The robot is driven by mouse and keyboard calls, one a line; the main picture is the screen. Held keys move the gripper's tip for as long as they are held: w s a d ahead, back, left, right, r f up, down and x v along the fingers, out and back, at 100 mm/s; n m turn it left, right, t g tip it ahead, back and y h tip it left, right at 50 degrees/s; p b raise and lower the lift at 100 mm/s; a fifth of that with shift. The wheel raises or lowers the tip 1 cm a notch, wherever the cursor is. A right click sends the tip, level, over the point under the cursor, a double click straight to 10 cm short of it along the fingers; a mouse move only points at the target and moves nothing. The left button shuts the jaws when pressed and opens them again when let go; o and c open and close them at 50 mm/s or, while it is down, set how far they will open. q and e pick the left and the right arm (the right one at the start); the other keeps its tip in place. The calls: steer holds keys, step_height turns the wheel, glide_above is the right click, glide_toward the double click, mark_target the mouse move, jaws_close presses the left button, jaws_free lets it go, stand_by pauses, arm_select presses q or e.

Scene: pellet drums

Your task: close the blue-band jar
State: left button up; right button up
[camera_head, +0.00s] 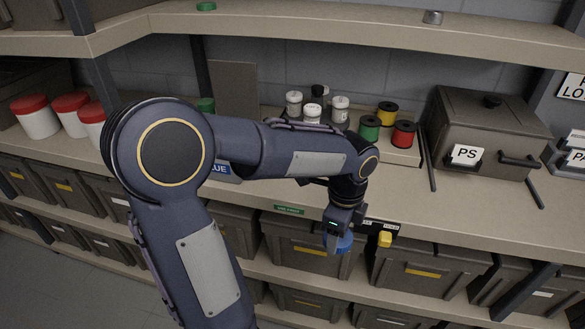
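My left arm reaches in from the lower left and bends across the middle. Its gripper (338,234) points down in front of the worktop's front edge. A round blue lid (344,244) is at its fingertips and appears held; the fingers are mostly hidden. A jar with a blue band cannot be made out. A blue sign (221,169), partly covered by my arm, shows "LUE" on the worktop. The area behind my forearm is hidden. My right gripper is out of view.
Several small jars (340,105) stand behind my forearm, near green, yellow and red spools (403,134). A grey PS bin (485,125) stands right. Red-lidded white tubs (36,118) stand left. A yellow block (385,239) is at the front edge. Drawer bins (420,269) lie below.

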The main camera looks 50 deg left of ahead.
arm_select(q)
steer(key=w+d+f+n, duration=0.3)
steer(key=w+f+n, duration=0.1)
steer(key=f+n, duration=0.3)
steer(key=w+d+f+n, duration=0.3)
steer(key=d+f+n, duration=0.1)
steer(key=f+n, duration=0.3)
steer(key=shift+w+d+f, duration=0.15)
steer(key=shift+w+f, duration=0.2)
steer(key=shift+f, duration=0.3)
